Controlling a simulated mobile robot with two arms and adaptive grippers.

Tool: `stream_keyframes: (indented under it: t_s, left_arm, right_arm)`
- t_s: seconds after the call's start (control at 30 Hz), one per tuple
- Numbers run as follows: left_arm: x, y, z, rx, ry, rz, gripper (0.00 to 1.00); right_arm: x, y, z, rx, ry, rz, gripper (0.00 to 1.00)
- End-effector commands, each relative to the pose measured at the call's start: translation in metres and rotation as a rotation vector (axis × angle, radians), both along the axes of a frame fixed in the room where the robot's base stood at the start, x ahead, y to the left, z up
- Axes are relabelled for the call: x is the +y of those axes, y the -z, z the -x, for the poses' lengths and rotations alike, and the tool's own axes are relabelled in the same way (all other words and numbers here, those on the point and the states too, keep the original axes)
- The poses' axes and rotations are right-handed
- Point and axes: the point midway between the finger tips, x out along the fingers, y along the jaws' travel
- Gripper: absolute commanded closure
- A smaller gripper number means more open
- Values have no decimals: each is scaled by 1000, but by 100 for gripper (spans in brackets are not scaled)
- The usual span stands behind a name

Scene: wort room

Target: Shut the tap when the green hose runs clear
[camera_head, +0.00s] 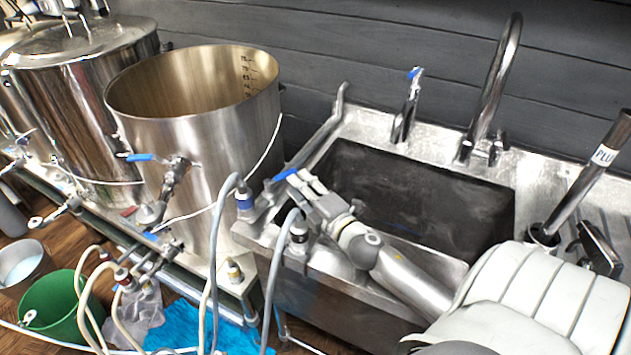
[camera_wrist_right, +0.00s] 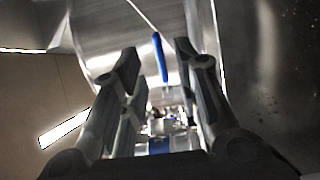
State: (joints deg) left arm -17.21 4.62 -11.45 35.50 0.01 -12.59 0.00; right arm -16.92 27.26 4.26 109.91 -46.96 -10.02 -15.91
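My right gripper (camera_head: 300,183) reaches in from the right over the sink's front left corner. It is open. In the right wrist view, my right gripper (camera_wrist_right: 158,52) has its two fingers apart, with a blue lever (camera_wrist_right: 160,57) seen in the gap. I cannot tell whether either finger touches it. In the head view a blue lever (camera_head: 285,174) shows at the fingertips, beside a grey hose (camera_head: 221,225) with a blue fitting. No hose in view looks clearly green, and I cannot see what runs in any hose. My left gripper is not in view.
A steel pot (camera_head: 203,137) with another blue-handled valve (camera_head: 142,157) stands left of the sink (camera_head: 360,287). A chrome faucet (camera_head: 490,95) and a blue-topped tap (camera_head: 408,105) stand behind the basin. A green bucket (camera_head: 50,308) and beige hoses (camera_head: 84,290) are low at left.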

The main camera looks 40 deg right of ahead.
Motion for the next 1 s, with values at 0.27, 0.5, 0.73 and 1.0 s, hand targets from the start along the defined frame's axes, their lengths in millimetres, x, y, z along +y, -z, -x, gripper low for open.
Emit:
stream_keyframes:
  t_s: [0.27,0.5,0.73,1.0]
  left_arm:
    - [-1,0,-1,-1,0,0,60]
    - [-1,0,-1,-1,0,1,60]
    - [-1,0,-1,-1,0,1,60]
    - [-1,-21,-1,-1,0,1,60]
  right_arm:
    - [3,1,44,2,2,-2,71]
    - [4,0,59,0,1,0,71]
    - [4,0,60,-1,0,1,71]
    - [4,-22,59,-1,0,0,100]
